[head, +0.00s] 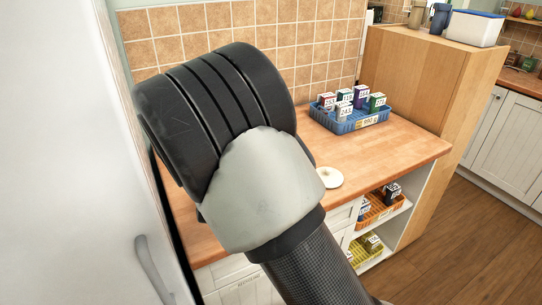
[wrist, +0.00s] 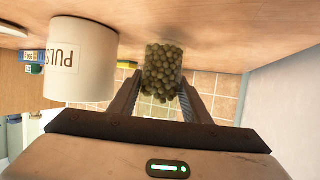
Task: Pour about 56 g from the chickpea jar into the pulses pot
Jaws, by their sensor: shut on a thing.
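The wrist view is upside down, with the counter at the top. My gripper (wrist: 162,92) is shut on the chickpea jar (wrist: 163,64), a clear jar full of round greenish-brown chickpeas. The jar looks about upright; I cannot tell whether its base touches the counter. The white pulses pot (wrist: 90,62), with part of its "PULS" label showing, stands beside the jar, left in the wrist view and apart from it. The inside of the pot is not visible. In the head view my arm hides the gripper, jar and pot.
A white lid-like disc (head: 329,177) lies on the wooden counter (head: 400,150). A blue crate (head: 349,124) of small boxes stands farther back. A tiled wall (head: 315,35) bounds the counter behind, and a tall wooden cabinet (head: 430,130) stands right.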

